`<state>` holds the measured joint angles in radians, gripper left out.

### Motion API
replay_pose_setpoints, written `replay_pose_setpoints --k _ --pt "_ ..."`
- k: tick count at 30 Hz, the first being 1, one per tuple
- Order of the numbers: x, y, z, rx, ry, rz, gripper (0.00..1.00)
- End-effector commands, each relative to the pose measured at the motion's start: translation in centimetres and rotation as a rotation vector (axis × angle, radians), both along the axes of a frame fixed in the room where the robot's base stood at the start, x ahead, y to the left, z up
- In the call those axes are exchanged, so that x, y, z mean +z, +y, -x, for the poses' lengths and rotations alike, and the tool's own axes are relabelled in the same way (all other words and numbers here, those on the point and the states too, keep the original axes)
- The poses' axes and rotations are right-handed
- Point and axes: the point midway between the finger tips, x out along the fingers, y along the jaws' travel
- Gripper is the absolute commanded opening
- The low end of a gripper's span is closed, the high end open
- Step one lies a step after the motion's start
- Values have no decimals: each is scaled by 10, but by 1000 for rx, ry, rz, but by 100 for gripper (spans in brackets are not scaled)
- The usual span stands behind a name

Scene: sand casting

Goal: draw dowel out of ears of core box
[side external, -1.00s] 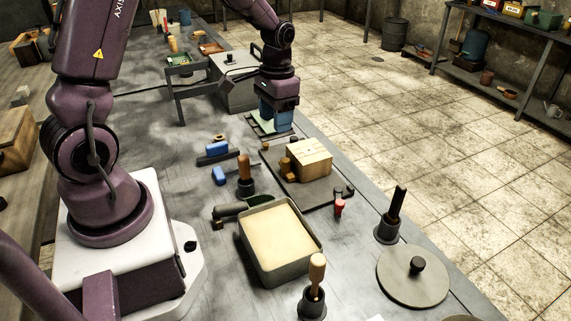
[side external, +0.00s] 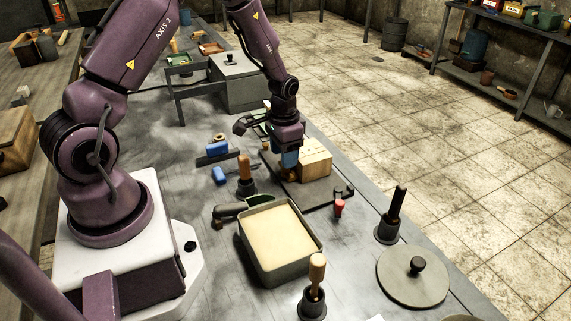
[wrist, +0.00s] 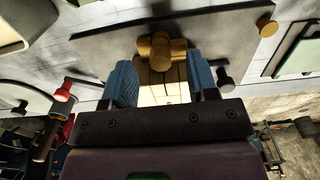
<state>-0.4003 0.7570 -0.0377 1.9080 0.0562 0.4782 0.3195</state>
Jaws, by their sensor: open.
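The core box (side external: 316,165) is a light wooden block on a dark board. It also shows in the wrist view (wrist: 158,98), partly hidden behind my gripper. Brown ears with the dowel (wrist: 161,50) stick out from its side. In the side view they are mostly hidden by my gripper; a brown bit (side external: 292,177) shows below it. My gripper (side external: 289,162) points down at the ear side of the box. In the wrist view my gripper (wrist: 161,66) is open, its blue fingers apart on either side of the ears and dowel. I cannot tell whether they touch.
The dark board (side external: 322,191) bears small knobs at its corner. A sand-filled box (side external: 280,240), a wooden-handled tool (side external: 246,175), blue-handled tools (side external: 219,175) and a red-handled piece (side external: 339,207) stand nearby. A round lid (side external: 413,277) lies at the right.

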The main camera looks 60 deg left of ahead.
Motion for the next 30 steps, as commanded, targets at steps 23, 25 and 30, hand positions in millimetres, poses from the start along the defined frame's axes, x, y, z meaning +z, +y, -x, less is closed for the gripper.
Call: replay_pose_setpoints --k 23,25,30 --pt "-17 0 0 0 -1 0 0" --pt "-17 0 0 0 -1 0 0" --pt "-13 0 0 0 -1 -1 0"
